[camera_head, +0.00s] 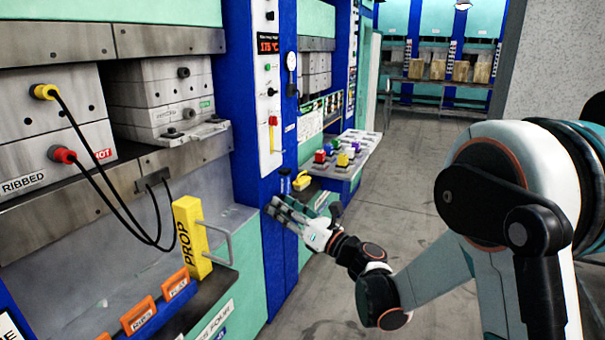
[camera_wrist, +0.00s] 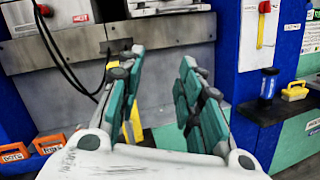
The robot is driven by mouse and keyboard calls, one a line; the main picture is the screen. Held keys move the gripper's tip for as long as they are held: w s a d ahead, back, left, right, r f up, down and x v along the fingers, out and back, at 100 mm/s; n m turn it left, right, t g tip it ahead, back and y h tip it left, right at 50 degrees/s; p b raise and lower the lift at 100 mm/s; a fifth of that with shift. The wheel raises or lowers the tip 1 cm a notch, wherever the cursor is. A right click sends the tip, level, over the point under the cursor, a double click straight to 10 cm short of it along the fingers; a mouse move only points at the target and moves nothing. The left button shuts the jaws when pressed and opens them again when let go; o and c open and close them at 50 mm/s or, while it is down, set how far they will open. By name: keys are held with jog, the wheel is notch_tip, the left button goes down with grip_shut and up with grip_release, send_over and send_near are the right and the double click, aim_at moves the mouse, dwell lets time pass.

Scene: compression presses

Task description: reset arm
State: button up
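My gripper (camera_head: 290,212) is at the end of my arm, which reaches out from the right in the head view. It is in front of the blue column of the press, to the right of the yellow PROP block (camera_head: 190,232). In the wrist view, my gripper (camera_wrist: 158,95) shows two teal-padded fingers spread apart with nothing between them. The lower press opening is seen beyond the fingers. Part of the yellow block shows behind the left finger.
The press (camera_head: 25,240) fills the left side, with mould blocks marked RIBBED (camera_head: 55,140) and black cables hanging down. Orange labelled blocks (camera_head: 138,315) line its front edge. Floor (camera_head: 395,165) is open.

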jog(key=s+d+r+m+t+h, duration=0.1)
jog(key=d+r+m+t+h, duration=0.2)
jog(key=d+r+m+h, duration=0.5)
jog(key=d+r+m+t+h, duration=0.3)
jog(key=d+r+m+h, duration=0.1)
jog(key=d+m, duration=0.7)
jog(key=s+d+f+m+g+h, duration=0.3)
jog(key=s+d+f+m+h, duration=0.15)
jog(key=s+d+m, duration=0.6)
jog(key=s+a+f+m+g, duration=0.1)
jog(key=s+f+m+g, duration=0.3)
jog(key=s, duration=0.7)
jog(key=s+a+f+m+g, duration=0.1)
jog(key=s+f+m+g, duration=0.3)
jog(key=s+f+m, duration=0.4)
jog(key=s+m, duration=0.1)
jog(key=s, duration=0.2)
jog(key=shift+s+f, duration=0.2)
jog(key=shift+f, duration=0.1)
jog(key=shift+a+y, duration=0.15)
jog(key=shift+y, duration=0.1)
